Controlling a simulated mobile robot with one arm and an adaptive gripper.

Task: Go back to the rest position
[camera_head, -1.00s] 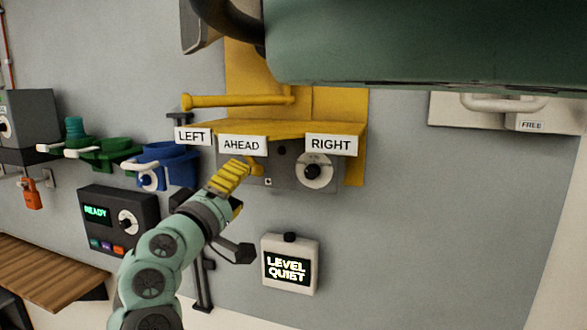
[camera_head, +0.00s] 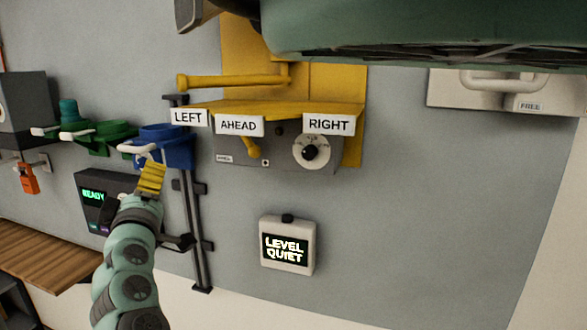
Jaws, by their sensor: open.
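My gripper (camera_head: 151,178), with yellow ribbed fingers, is raised at the left, in front of the dark READY box and just below the blue holder. Its fingers are seen edge-on, and nothing shows held in them. The yellow wall unit (camera_head: 270,107) with the LEFT, AHEAD and RIGHT labels is to its right, clear of the gripper. A small yellow lever (camera_head: 251,147) hangs under the AHEAD label. A dial (camera_head: 311,152) with a dark knob sits under the RIGHT label.
The blue holder (camera_head: 178,152) and green holders (camera_head: 112,134) stick out from the wall. The READY box (camera_head: 92,195) is partly hidden by my arm. A LEVEL QUIET box (camera_head: 288,245) hangs lower centre. A wooden shelf (camera_head: 45,255) is lower left.

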